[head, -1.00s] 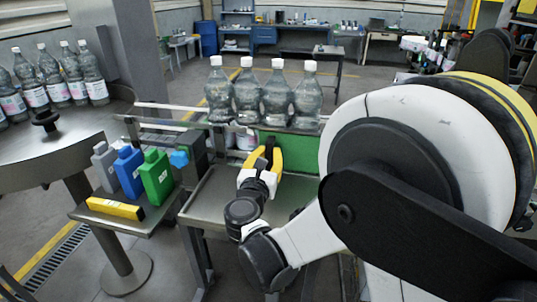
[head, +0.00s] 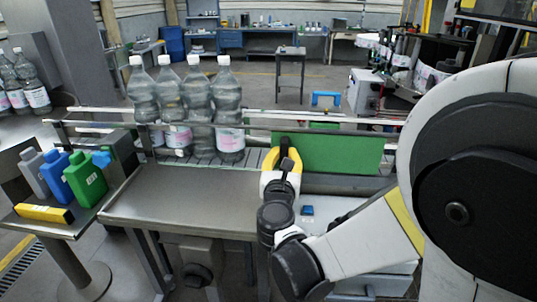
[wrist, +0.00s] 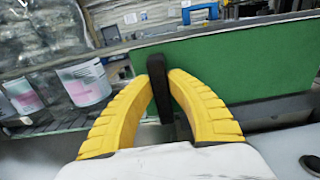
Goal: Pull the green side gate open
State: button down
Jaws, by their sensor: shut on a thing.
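The green side gate (head: 335,153) is a flat panel along the near side of the conveyor, to the right of several clear bottles (head: 190,100). My gripper (head: 284,158) is at the gate's left end. In the wrist view its yellow fingers (wrist: 160,85) are shut on a black upright handle (wrist: 159,88) at the left end of the green panel (wrist: 245,68). The bottles stand upright on the conveyor left of my gripper. Their lower parts and pink-white labels show, with a rail crossing in front. The fingers hide part of the handle.
A steel table (head: 180,212) lies in front of the conveyor. At left, a small shelf holds grey, blue and green jugs (head: 83,180) and a yellow box (head: 43,214). A small blue button (head: 307,211) is right of my wrist. My arm fills the right side.

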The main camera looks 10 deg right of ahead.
jog(key=shift+s+d, duration=0.15)
jog(key=shift+d, duration=0.4)
jog(key=c, duration=1.3)
grip_release()
jog(key=v, duration=1.2)
